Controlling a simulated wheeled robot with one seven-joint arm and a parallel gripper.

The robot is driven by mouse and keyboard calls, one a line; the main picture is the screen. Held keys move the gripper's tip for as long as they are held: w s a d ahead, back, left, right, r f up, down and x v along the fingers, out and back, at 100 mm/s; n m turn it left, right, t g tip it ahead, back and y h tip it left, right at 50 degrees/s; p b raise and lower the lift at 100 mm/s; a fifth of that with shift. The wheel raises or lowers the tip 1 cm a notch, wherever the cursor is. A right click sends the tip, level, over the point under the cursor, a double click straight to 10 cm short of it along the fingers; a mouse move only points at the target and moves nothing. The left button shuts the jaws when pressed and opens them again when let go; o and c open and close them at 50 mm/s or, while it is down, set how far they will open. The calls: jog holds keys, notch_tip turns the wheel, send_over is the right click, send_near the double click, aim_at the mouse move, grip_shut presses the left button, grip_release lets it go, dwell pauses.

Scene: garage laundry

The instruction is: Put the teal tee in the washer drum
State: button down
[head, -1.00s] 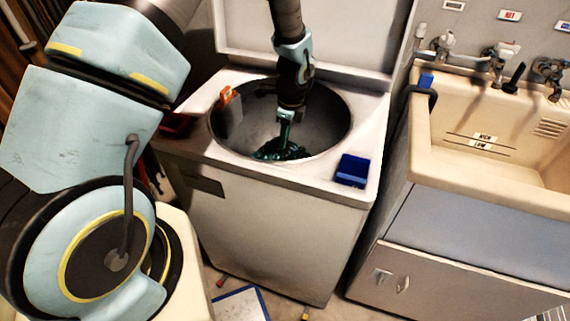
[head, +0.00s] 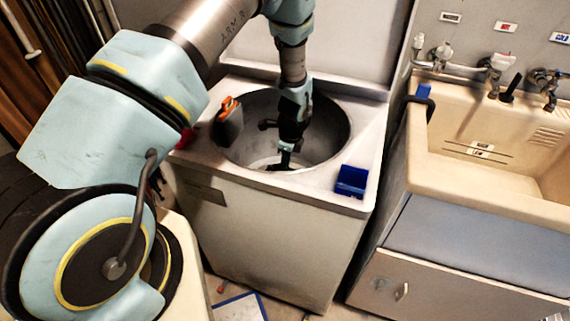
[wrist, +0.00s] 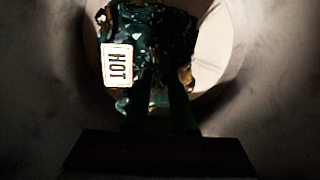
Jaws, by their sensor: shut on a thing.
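The washer (head: 240,225) stands open at its top, and its round drum (head: 330,125) shows below the raised lid. My gripper (head: 283,162) points down inside the drum, near the front wall. The teal tee (wrist: 150,45) is a dark, crumpled, shiny bundle at my fingertips in the wrist view. My gripper (wrist: 158,85) is shut on it there. In the head view the tee is mostly hidden behind the drum's front rim. The wrist view is dark, so the tee's lower extent is unclear.
An orange-topped grey item (head: 227,118) sits at the drum's left rim. A blue box (head: 351,181) is on the washer's front right corner. A beige sink (head: 480,165) stands to the right.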

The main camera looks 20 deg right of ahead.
jog(key=shift+f+b, duration=0.3)
jog(key=shift+f, duration=0.2)
jog(key=c, duration=0.7)
grip_release()
jog(key=shift+c, duration=0.2)
jog(key=shift+r+p, duration=0.55)
jog(key=shift+r, duration=0.15)
notch_tip(320, 180, up, 12)
jog(key=d+b, duration=0.1)
jog(key=b, duration=0.2)
jog(key=shift+s, duration=0.45)
